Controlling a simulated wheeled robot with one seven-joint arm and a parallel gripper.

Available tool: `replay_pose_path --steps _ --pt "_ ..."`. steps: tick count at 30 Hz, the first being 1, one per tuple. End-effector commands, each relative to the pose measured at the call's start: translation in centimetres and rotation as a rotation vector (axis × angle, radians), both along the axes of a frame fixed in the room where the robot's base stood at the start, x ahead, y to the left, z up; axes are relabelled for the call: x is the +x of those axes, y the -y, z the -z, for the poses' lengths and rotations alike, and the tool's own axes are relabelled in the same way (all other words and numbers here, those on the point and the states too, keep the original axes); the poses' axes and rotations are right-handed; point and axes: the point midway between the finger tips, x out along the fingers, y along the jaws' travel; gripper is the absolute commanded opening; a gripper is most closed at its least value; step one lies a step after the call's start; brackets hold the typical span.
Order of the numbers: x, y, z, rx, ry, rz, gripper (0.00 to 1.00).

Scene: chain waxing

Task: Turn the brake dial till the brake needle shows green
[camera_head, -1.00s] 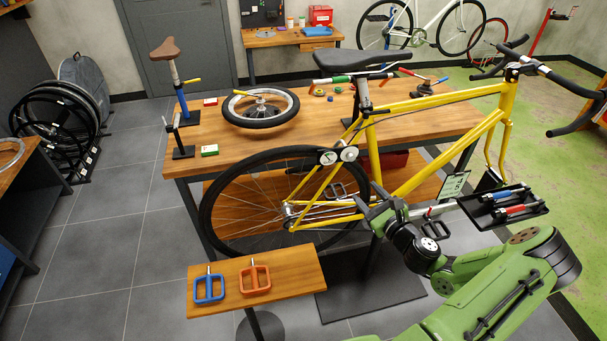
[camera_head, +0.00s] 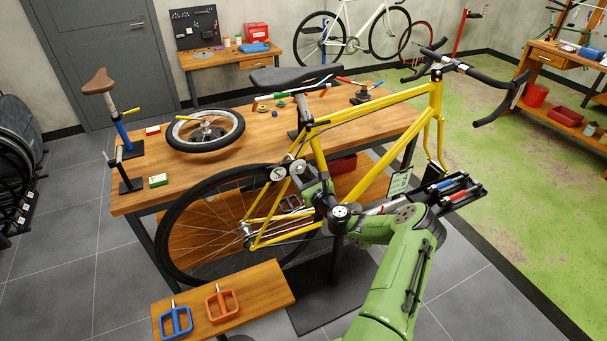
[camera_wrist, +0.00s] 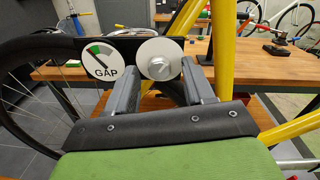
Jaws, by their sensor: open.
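The brake dial (camera_wrist: 160,60) is a white disc with a silver hex knob at its centre, beside the yellow bike's frame. The round white brake gauge (camera_wrist: 104,60), marked GAP, is just left of it, on the same black plate. Its dark needle points to the upper left, near a green patch; I cannot tell whether it lies on the green. My gripper (camera_wrist: 160,68) is open, with one finger on each side of the dial's lower part; contact is unclear. In the head view the gauge (camera_head: 278,174) and dial (camera_head: 298,166) show just beyond my gripper (camera_head: 308,180).
The yellow bike frame (camera_head: 375,175) and rear wheel (camera_head: 172,240) are close around my gripper. A wooden workbench (camera_head: 225,160) stands behind. A small wooden stand (camera_head: 250,292) with blue and orange pedals is at the front, and a black tool tray (camera_head: 470,190) at the right.

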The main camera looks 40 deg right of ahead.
Motion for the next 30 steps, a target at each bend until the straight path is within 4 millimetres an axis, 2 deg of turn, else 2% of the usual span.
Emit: replay_pose_path --steps 7,18,30 --pt "0.18 0.05 0.02 0.001 0.0 0.0 0.53" --pt "0.15 0.04 0.01 0.0 0.0 0.0 0.0" --pt "0.16 0.06 0.03 -0.078 -0.022 -0.001 0.0"
